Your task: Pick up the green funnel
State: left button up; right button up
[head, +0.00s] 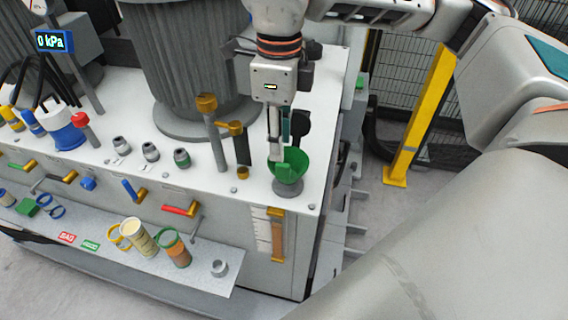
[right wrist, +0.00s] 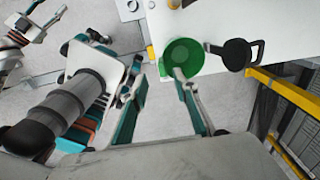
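The green funnel (head: 290,168) stands upright at the front right corner of the white cabinet top. In the right wrist view its round mouth (right wrist: 182,57) faces the camera. My right gripper (head: 277,150) points down at the funnel. The right wrist view shows its two fingers (right wrist: 159,77) spread apart, one tip overlapping the funnel's mouth and the other outside its left rim. I cannot tell whether either finger touches it. My left gripper (right wrist: 48,17) shows small at the upper left of the right wrist view, its fingers apparently apart; it is outside the head view.
A dark paddle-shaped part (right wrist: 235,54) stands close beside the funnel. Brass-topped posts (head: 207,104) and a large ribbed grey cylinder (head: 190,60) stand to its left. A lower shelf (head: 205,264) holds cups. A yellow post (head: 425,115) and mesh fence lie to the right.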

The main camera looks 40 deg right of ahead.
aim_at(283, 164)
jog(key=shift+d+f, duration=0.2)
jog(key=shift+d, duration=0.05)
notch_tip(283, 164, down, 7)
jog(key=shift+s+f+b, duration=0.1)
jog(key=shift+f+b, duration=0.05)
jog(key=shift+b, duration=0.3)
grip_shut()
